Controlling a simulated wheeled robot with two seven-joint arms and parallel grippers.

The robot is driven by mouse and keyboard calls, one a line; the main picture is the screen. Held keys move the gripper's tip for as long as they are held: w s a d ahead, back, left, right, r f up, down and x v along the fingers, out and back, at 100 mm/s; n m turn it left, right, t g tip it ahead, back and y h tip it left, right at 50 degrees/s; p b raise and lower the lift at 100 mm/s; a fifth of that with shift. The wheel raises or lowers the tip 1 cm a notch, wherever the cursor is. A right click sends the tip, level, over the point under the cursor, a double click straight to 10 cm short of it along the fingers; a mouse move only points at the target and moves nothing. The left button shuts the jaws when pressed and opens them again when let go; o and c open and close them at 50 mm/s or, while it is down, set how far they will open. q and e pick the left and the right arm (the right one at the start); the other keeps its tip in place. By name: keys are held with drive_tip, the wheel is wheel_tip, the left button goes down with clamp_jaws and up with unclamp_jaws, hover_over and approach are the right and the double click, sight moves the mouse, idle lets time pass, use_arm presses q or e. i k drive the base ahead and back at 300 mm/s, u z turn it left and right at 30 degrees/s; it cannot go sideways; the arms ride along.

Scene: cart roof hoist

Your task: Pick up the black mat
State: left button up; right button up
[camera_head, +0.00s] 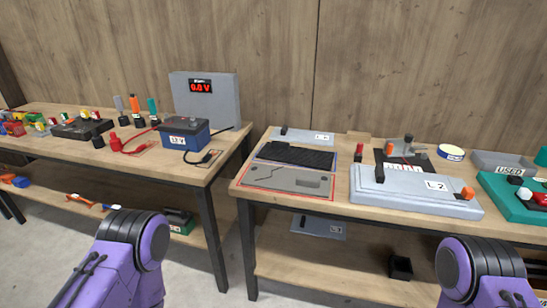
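A black mat (296,155), dark and ribbed, lies flat near the left end of the right-hand bench. It is behind a grey plate (289,179) with a red outline and in front of a grey block (302,136) with a white label. Purple links of both my arms show at the bottom of the picture, well short of the mat. Neither of my grippers is in view.
The right bench (334,203) also holds a grey L-2 fixture (412,190), a grey USED tray (502,162) and a tape roll (451,152). The left bench holds a blue battery (184,134) and a meter box (205,107). A gap separates the benches.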

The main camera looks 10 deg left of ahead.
sight(278, 152)
drive_tip(key=u, duration=1.65)
drive_tip(key=i, duration=1.45)
drive_tip(key=z, duration=1.8)
